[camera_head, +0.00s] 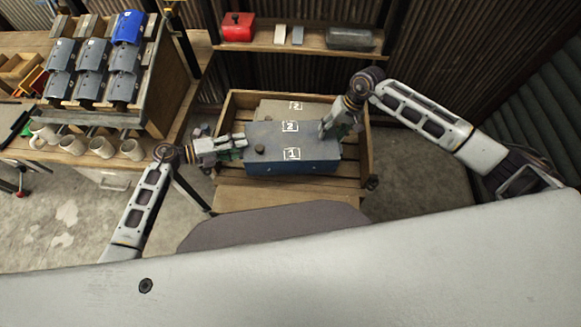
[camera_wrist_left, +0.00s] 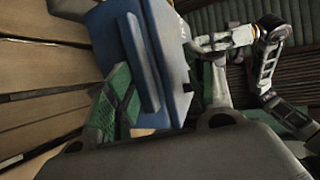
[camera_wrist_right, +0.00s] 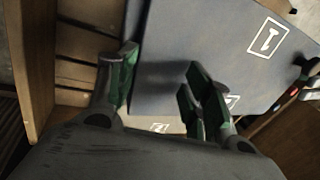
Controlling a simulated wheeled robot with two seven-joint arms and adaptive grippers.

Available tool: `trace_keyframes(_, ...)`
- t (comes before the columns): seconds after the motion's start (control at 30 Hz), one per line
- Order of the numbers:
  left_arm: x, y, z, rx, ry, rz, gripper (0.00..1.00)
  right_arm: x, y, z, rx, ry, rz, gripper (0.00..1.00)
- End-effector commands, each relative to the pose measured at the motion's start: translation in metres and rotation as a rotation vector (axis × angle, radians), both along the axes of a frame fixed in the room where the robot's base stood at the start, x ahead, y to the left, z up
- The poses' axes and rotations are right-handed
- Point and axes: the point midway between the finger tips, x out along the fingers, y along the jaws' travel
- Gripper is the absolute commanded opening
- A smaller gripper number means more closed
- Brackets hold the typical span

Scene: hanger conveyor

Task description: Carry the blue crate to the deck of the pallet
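The blue crate (camera_head: 322,167) has a flat grey-blue top with white number marks and stands level inside a low wooden slatted frame. My left gripper (camera_head: 241,147) is at the crate's left end. In the left wrist view its green-padded fingers are spread, with the crate's blue wall (camera_wrist_left: 170,50) and a raised rim bar between and beyond them. My right gripper (camera_head: 337,127) is over the crate's right end. In the right wrist view its fingers are apart, one beside the crate's edge and one over the top (camera_wrist_right: 190,40). Contact is unclear. I cannot tell which surface is the pallet's deck.
The wooden frame (camera_head: 228,110) has raised sides around the crate, with a pale slab (camera_head: 270,108) behind it. A shelf (camera_head: 300,46) with a red box stands at the back. A rack (camera_head: 175,85) and several mugs are on the left bench. Floor is clear at right.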

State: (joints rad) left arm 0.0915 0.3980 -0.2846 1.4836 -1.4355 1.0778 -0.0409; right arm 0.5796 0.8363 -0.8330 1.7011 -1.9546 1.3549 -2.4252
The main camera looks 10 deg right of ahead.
Motion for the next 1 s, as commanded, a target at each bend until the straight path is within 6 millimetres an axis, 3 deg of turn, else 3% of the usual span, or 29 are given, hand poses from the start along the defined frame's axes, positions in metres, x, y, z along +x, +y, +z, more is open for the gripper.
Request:
trace_keyframes(0.03, -0.0020, -0.0076, 0.0039, -0.013, 0.000, -0.010, 0.55, -0.0022, 0.0096, 0.0013, 0.018, 0.001, 0.007, 0.45)
trace_keyframes(0.47, -0.0006, -0.0047, 0.0028, -0.007, -0.002, -0.005, 0.57, -0.0008, 0.0067, 0.0021, 0.014, 0.000, 0.006, 0.47)
trace_keyframes(0.5, -0.0005, -0.0045, 0.0028, -0.007, -0.002, -0.004, 0.67, -0.0008, 0.0065, 0.0021, 0.013, 0.000, 0.005, 0.47)
trace_keyframes(0.73, 0.0001, -0.0028, 0.0021, -0.005, -0.002, -0.002, 0.96, -0.0003, 0.0044, 0.0018, 0.010, 0.000, 0.003, 0.47)
trace_keyframes(1.0, 0.0007, -0.0012, 0.0016, -0.002, -0.002, 0.001, 0.99, -0.0002, 0.0023, 0.0011, 0.006, 0.001, 0.003, 0.47)
